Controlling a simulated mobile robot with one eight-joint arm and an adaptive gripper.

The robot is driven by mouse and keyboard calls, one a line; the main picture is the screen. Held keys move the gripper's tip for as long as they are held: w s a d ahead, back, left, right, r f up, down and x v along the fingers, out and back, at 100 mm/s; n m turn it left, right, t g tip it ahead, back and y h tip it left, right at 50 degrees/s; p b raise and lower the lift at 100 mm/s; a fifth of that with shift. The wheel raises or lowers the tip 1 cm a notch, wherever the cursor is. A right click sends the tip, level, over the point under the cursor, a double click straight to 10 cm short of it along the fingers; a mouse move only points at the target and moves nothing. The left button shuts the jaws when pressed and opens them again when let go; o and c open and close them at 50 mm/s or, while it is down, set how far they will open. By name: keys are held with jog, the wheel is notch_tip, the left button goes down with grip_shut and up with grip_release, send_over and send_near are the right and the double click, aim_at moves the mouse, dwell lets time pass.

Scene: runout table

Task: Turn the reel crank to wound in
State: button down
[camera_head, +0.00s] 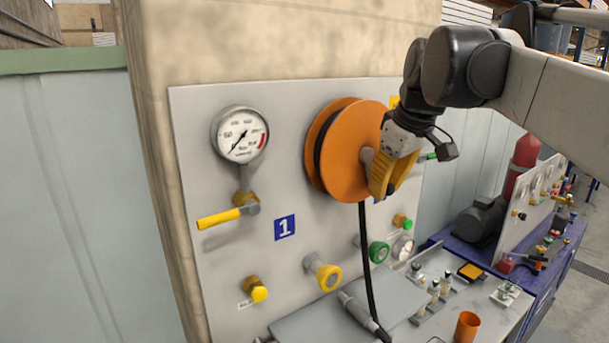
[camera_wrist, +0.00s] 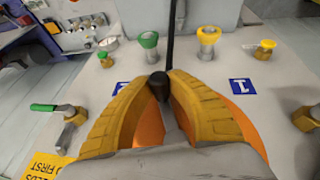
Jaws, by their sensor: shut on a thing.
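The orange reel (camera_head: 350,150) is mounted on the upper part of the grey wall panel, with a black hose (camera_head: 366,250) hanging straight down from it. My gripper (camera_head: 388,188) is at the right side of the reel's front face. Its yellow fingers are shut on the crank's dark knob (camera_wrist: 158,84). In the wrist view the knob sits between the two fingertips of my gripper (camera_wrist: 160,88), and the orange reel (camera_wrist: 150,127) shows behind and between the fingers. The fingers hide most of the crank arm.
A pressure gauge (camera_head: 240,135) and a yellow lever valve (camera_head: 220,217) are left of the reel. Yellow knobs (camera_head: 326,274) and a green knob (camera_head: 378,252) stick out below. A green-handled valve (camera_wrist: 45,107) is close beside my gripper. A workbench with small parts is lower right.

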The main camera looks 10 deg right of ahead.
jog(key=shift+s+a+f+m+g+y, duration=0.25)
jog(key=shift+a+y, duration=0.25)
jog(key=shift+y, duration=0.3)
jog(key=shift+s+a+m+g+y, duration=0.1)
jog(key=shift+a+g+y, duration=0.3)
jog(key=shift+y, duration=0.4)
jog(key=c, duration=1.2)
grip_release()
jog(key=shift+a, duration=0.1)
jog(key=shift+c, duration=0.2)
jog(key=v, duration=1.2)
